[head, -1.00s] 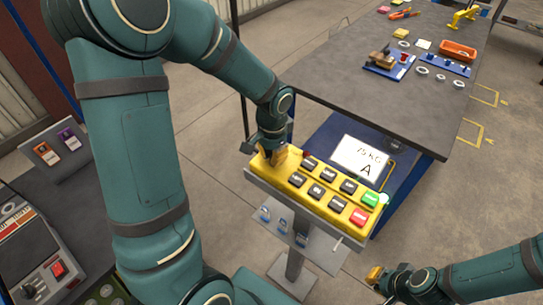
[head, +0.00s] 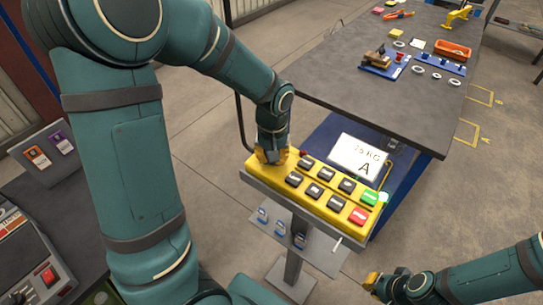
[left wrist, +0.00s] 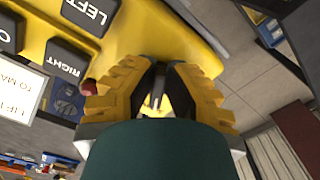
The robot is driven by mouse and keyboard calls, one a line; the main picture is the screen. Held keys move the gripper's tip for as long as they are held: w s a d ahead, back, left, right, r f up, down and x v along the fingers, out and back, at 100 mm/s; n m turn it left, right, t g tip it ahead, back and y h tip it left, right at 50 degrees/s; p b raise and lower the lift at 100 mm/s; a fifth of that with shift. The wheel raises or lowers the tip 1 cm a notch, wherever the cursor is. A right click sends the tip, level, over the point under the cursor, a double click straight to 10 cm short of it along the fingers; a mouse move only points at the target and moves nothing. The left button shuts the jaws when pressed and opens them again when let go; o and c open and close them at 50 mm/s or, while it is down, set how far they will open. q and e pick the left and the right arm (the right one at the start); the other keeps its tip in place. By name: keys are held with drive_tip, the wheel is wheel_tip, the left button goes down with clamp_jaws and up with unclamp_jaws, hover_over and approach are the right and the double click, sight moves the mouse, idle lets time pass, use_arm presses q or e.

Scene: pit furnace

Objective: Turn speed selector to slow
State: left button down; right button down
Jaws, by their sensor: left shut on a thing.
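The yellow pendant box (head: 345,188) lies tilted on a grey stand, with rows of black buttons plus a green and a red one. My left gripper (head: 270,156) is at its left end, pointing down onto the top face. In the left wrist view, its yellow ribbed fingers (left wrist: 157,90) are shut on a small dark part, the speed selector (left wrist: 158,82). The fingers hide most of the selector, and its setting cannot be read. My right gripper (head: 373,279) is low at the right, away from the pendant; its jaw gap is unclear.
A small red knob (head: 303,153) sits close beside my left gripper. A shelf with padlocks (head: 300,240) hangs below the pendant. A dark workbench (head: 390,95) with tools stands behind, and a control desk (head: 40,245) is at the left.

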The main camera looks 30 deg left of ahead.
use_arm(q)
drive_tip(key=shift+f, duration=0.1)
idle(0.4)
drive_tip(key=c, duration=1)
unclamp_jaws()
wheel_tip(320, 180, up, 12)
drive_tip(key=shift+s, duration=0.1)
